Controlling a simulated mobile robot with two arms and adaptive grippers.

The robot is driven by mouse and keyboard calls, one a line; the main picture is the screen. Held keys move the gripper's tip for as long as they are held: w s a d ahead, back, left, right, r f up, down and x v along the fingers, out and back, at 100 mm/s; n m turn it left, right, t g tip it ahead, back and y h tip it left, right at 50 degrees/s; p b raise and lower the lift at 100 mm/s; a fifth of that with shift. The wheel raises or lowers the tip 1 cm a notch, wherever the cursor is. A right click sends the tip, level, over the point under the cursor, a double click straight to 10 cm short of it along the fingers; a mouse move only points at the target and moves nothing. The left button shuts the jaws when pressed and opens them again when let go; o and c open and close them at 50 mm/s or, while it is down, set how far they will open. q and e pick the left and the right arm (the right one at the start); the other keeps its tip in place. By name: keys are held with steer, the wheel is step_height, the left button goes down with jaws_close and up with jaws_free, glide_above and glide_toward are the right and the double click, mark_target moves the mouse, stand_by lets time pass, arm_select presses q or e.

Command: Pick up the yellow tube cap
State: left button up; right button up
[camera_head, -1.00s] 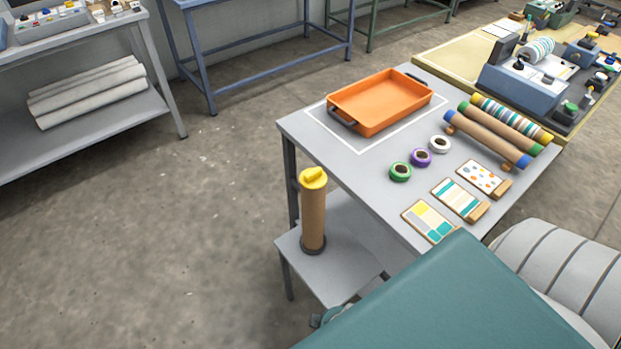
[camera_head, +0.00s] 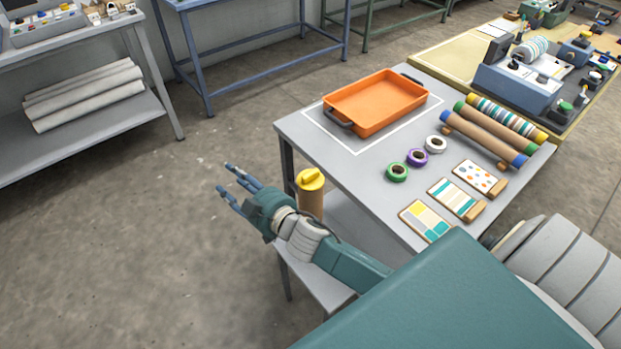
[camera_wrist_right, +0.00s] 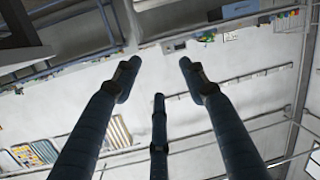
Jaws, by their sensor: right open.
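The yellow tube cap (camera_head: 311,180) sits on top of an upright brown cardboard tube (camera_head: 311,204) on a low grey side shelf beside the table. My right gripper (camera_head: 234,184) is to the left of the cap in the head view, apart from it, with its fingers pointing up and left. My right wrist and forearm hide the lower tube. In the right wrist view the fingers (camera_wrist_right: 158,90) are spread with nothing between them; the cap does not show there. My left gripper is not in view.
The grey table (camera_head: 345,185) holds an orange tray (camera_head: 375,103), several tape rolls, sample cards and rolled tubes (camera_head: 490,135). A low grey shelf surface (camera_head: 325,285) lies under my forearm. The floor at left is clear.

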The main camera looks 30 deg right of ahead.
steer(key=w+a+r+n+y, duration=0.1)
steer(key=a+r+n+y, duration=0.35)
steer(key=r, duration=0.35)
steer(key=w+a+r+n+y, duration=0.1)
steer(key=a+r+n+y, duration=0.2)
steer(key=a+r+y, duration=0.4)
steer(key=s+a+r+n+g+y, duration=0.2)
steer(key=s+a+r+n+g, duration=0.15)
steer(key=n+g, duration=0.2)
steer(key=g+h, duration=1.1)
steer(key=h, duration=0.6)
glide_toward(310, 172)
steer(key=f, duration=0.1)
steer(key=f+p, duration=0.1)
steer(key=shift+d+f+n+t+y+p, duration=0.25)
steer(key=shift+f+n+p, duration=0.1)
steer(key=shift+f+n, duration=0.05)
steer(key=f+p, duration=0.1)
steer(key=f, duration=0.1)
steer(key=f+p, duration=0.1)
steer(key=f, duration=0.1)
steer(key=shift+s+a+f, duration=0.1)
steer(key=shift+s+f, duration=0.1)
steer(key=shift+f, duration=0.75)
steer(key=c, duration=1)
